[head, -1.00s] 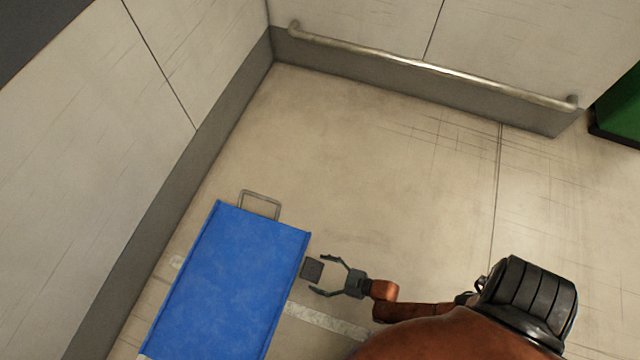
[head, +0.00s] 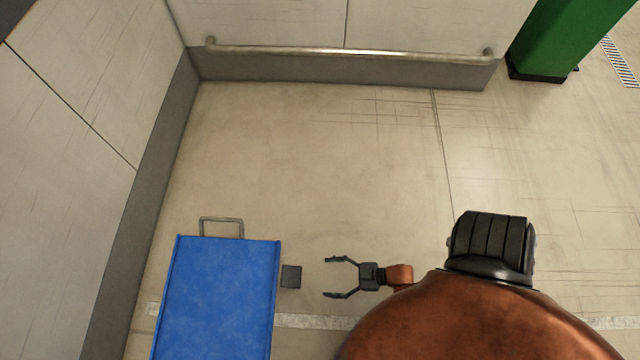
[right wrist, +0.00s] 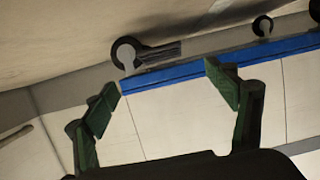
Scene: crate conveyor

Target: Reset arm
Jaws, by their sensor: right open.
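My right gripper (head: 342,277) is open and empty in the head view. It points left and stands apart from a small dark block (head: 291,276) at the right edge of a blue flat cart (head: 215,300). In the right wrist view my right gripper's two fingers (right wrist: 165,95) are spread wide with nothing between them. Beyond them the blue edge of the cart (right wrist: 180,72) shows, with a dark wheel (right wrist: 127,53) and bracket. My left gripper is not in view.
A metal handle (head: 221,222) stands at the cart's far end. A wall with a rail (head: 345,51) closes the back, and another wall is at left. A green post (head: 565,35) stands at the back right. The floor (head: 320,160) between is clear.

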